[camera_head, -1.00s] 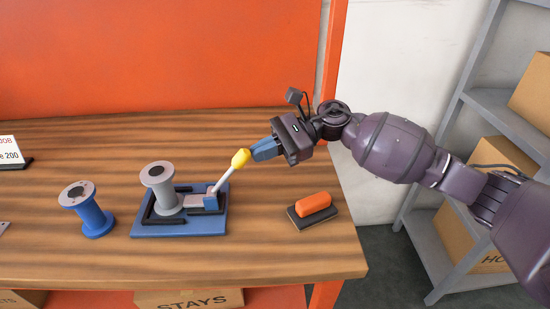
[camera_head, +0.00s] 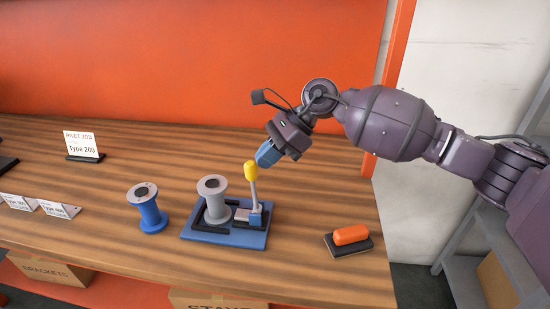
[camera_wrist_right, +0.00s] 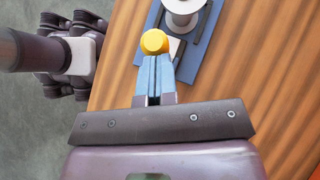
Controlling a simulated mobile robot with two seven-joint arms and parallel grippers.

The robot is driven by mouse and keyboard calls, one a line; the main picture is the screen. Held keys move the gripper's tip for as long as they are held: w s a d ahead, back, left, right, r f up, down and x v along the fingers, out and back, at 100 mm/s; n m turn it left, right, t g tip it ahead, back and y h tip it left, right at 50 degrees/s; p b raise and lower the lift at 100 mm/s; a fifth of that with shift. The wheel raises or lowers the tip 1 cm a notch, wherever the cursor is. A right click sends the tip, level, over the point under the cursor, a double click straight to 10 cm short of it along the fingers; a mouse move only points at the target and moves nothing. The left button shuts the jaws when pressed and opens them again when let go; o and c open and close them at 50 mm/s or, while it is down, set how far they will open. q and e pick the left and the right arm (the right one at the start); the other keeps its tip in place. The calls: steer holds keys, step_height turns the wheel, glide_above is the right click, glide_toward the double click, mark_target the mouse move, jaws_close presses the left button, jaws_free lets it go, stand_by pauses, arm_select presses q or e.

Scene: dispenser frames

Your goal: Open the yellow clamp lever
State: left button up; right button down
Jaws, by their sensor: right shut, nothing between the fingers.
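The clamp lever has a yellow knob (camera_head: 251,171) on a pale rod and stands nearly upright at the right side of the blue clamp base (camera_head: 205,235). A grey spool (camera_head: 214,200) stands on the base, to the left of the lever. My right gripper (camera_head: 266,155) is shut and empty, with its blue fingertips right behind and to the right of the knob. In the right wrist view the knob (camera_wrist_right: 154,42) is just past the tips of the shut fingers (camera_wrist_right: 153,72) and seems to touch them or nearly so. My left gripper is not in view.
A blue spool (camera_head: 148,208) stands left of the clamp. An orange block on a dark base (camera_head: 351,236) lies to the right near the table edge. White cards (camera_head: 80,144) stand at the left. The table (camera_head: 310,200) between clamp and orange block is clear.

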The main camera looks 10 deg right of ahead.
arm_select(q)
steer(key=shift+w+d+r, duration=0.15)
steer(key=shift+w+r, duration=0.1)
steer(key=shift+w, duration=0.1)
arm_select(e)
steer(key=shift+a, duration=0.2)
steer(key=shift+r, duration=0.2)
